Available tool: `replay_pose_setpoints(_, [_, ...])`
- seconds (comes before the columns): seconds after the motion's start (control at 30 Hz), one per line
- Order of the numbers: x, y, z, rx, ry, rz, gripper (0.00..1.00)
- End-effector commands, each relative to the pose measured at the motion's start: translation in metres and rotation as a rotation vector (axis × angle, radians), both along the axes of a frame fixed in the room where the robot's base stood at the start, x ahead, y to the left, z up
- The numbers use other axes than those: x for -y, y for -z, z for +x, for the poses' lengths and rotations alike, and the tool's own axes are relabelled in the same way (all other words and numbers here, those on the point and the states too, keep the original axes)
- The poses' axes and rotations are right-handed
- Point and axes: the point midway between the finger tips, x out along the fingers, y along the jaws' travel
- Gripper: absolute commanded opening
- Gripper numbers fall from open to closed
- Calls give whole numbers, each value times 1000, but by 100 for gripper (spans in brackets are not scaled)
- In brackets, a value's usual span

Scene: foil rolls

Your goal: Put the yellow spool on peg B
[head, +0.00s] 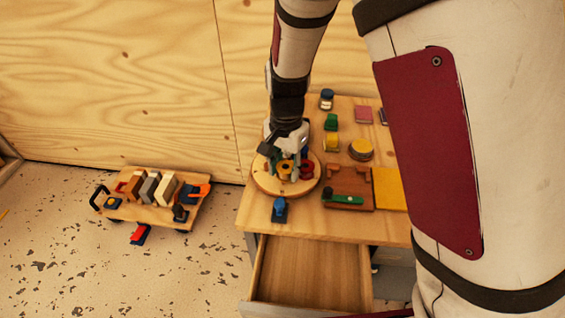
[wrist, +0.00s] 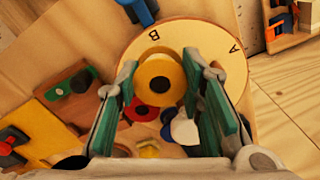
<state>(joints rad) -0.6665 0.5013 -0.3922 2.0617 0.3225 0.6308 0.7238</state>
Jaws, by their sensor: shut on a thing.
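The yellow spool (wrist: 160,80) is between the two fingers of my gripper (wrist: 170,95), which is shut on it. In the head view the spool (head: 285,169) shows small under my gripper (head: 290,158). It is over the round wooden board (wrist: 207,42), which also shows in the head view (head: 265,184). The letters B and A are on the board's rim, B just beyond the spool. Peg B itself cannot be made out. A red spool (wrist: 140,111) and a white round piece (wrist: 184,130) sit lower between the fingers, partly hidden.
The board lies on a wooden table (head: 320,226) with an open drawer (head: 315,275). A blue clamp-like thing (head: 280,210) stands in front of the board. A brown tray (head: 347,184), a yellow mat (head: 390,188) and several small items lie right. A loaded cart (head: 150,213) stands on the floor, left.

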Motion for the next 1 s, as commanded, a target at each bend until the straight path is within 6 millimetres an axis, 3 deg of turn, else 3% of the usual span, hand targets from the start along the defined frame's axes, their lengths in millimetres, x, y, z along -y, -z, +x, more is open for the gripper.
replay_pose_setpoints(0.17, [-3,3,8,-1,1,0,11])
replay_pose_setpoints(0.43, [-3,36,8,-2,1,-1,11])
replay_pose_setpoints(0.8, [-3,39,7,-1,0,0,11])
replay_pose_setpoints(0.83, [-3,39,7,-1,0,0,37])
replay_pose_setpoints(0.9, [-3,39,7,-1,0,0,53])
replay_pose_setpoints(1.0, [-3,39,7,-1,0,0,55])
